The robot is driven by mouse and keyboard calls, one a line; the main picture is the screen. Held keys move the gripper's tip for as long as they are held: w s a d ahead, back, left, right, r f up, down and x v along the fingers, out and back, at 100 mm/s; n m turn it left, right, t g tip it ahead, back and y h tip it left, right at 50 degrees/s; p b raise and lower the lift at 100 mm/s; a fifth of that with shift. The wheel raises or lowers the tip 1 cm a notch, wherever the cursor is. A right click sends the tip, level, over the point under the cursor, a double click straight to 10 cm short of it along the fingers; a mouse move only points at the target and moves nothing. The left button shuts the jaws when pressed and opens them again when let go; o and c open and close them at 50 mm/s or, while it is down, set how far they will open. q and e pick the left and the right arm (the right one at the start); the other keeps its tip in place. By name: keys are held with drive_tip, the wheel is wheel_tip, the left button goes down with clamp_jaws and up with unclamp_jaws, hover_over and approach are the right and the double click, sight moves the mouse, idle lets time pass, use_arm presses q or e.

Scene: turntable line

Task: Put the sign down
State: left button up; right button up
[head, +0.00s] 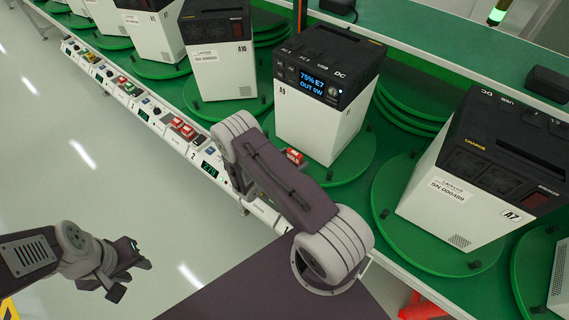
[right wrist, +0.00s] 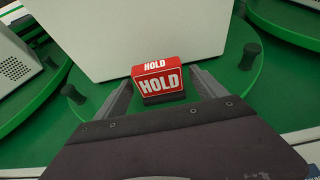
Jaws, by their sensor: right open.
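The sign (right wrist: 158,82) is a small red block with white HOLD lettering and a dark base. In the right wrist view it stands on the green turntable (right wrist: 232,75), close in front of a white case. It also shows in the head view (head: 294,156), beside my right arm. My right gripper (right wrist: 163,86) is open, with one finger on each side of the sign and visible gaps between. My left gripper (head: 130,272) is open and empty over the floor at lower left.
The white case with a black top and lit display, A9 (head: 318,128), stands on the sign's turntable. Case A7 (head: 455,205) stands on the turntable to the right, and A10 (head: 220,65) to the left. A control strip (head: 165,122) with several red buttons runs along the front edge.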

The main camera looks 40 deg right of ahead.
drive_tip(key=v, duration=1.1)
drive_tip(key=s+a+r+m+g+y, duration=0.1)
drive_tip(key=s+r+m+g+y, duration=0.5)
drive_tip(key=s+m, duration=0.4)
drive_tip(key=s+a+r+m+t+y, duration=0.1)
drive_tip(key=a+r+m+t+y, duration=0.2)
drive_tip(key=m, duration=0.8)
drive_tip(key=a+r+y, duration=0.2)
drive_tip(key=a+y, duration=0.2)
drive_tip(key=a, duration=0.1)
drive_tip(key=shift+a+r+m+b, duration=0.15)
drive_tip(key=shift+a+m+b, duration=0.15)
drive_tip(key=shift+a+b, duration=0.1)
drive_tip(key=shift+d, duration=0.1)
